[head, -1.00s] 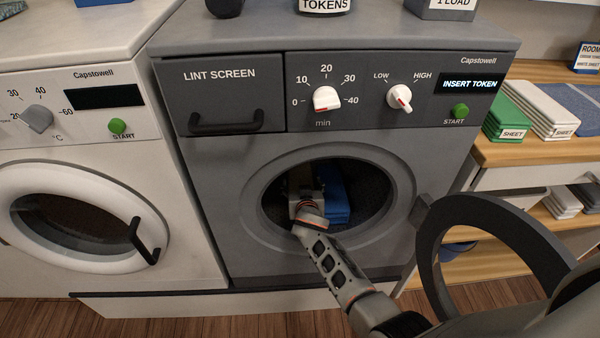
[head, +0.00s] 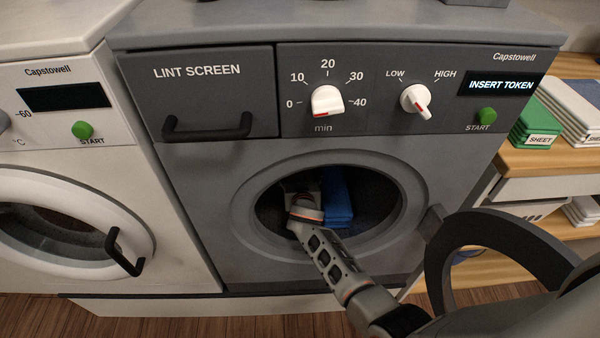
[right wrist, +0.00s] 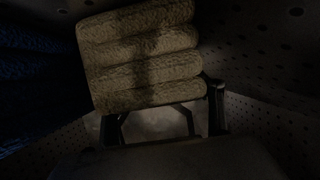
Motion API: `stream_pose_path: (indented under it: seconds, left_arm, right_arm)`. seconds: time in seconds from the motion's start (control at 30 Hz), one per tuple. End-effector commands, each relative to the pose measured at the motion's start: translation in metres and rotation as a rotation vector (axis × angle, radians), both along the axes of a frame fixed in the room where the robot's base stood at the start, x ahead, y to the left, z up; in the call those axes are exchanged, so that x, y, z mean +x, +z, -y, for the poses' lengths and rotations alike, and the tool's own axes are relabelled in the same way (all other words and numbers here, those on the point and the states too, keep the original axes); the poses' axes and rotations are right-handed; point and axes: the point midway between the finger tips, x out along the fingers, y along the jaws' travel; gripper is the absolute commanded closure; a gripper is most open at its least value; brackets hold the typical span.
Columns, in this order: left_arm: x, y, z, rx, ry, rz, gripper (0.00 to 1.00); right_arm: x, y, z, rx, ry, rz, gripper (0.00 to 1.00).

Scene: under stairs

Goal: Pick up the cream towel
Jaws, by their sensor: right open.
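The cream towel (right wrist: 140,50) is a folded stack of thick ribbed rolls, lit dimly inside the dryer drum in the right wrist view. My right gripper (right wrist: 163,108) is open, with its two dark fingers at the towel's near end. One finger is close to the towel's right edge; I cannot tell whether it touches. In the head view my right arm reaches through the dryer opening, and its wrist hides most of what lies in front of it. My left gripper is in neither view.
A blue folded towel (head: 337,198) lies in the drum right beside my right wrist. The round dryer door (head: 447,260) stands open at the right, close to my arm. The perforated drum wall (right wrist: 275,45) surrounds the gripper. A white washer (head: 60,215) stands at the left.

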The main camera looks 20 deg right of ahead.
Motion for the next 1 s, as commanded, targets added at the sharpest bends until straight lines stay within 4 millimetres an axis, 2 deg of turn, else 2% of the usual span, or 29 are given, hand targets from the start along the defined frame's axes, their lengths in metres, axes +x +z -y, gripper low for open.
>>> stream_pose_path:
  seconds: [0.2, 0.33, 0.37, 0.43, 0.47, 0.67, 0.77, 1.0]
  left_arm:
    - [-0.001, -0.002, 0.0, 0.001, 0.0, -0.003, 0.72]
    - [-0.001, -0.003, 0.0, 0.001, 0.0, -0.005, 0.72]
    - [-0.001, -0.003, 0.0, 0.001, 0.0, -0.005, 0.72]
    - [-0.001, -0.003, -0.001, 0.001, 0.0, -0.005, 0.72]
    - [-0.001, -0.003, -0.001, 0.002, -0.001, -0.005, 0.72]
    - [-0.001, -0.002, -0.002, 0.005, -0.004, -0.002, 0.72]
    - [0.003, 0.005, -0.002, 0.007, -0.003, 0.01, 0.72]
    - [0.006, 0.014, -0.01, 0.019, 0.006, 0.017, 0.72]
  right_arm:
    - [-0.002, -0.004, 0.002, 0.0, -0.004, -0.005, 0.33]
    - [-0.002, -0.004, 0.002, 0.0, -0.004, -0.006, 0.66]
    - [-0.002, -0.004, 0.002, 0.0, -0.004, -0.006, 0.69]
    - [-0.001, -0.003, 0.002, 0.0, -0.003, -0.004, 0.69]
    - [-0.001, -0.003, 0.002, 0.0, -0.003, -0.004, 0.73]
    - [-0.001, -0.001, 0.001, 0.001, -0.003, -0.004, 0.73]
    - [0.0, 0.011, 0.001, 0.002, -0.003, 0.001, 0.73]
    - [0.003, 0.065, 0.001, 0.002, -0.003, 0.012, 0.73]
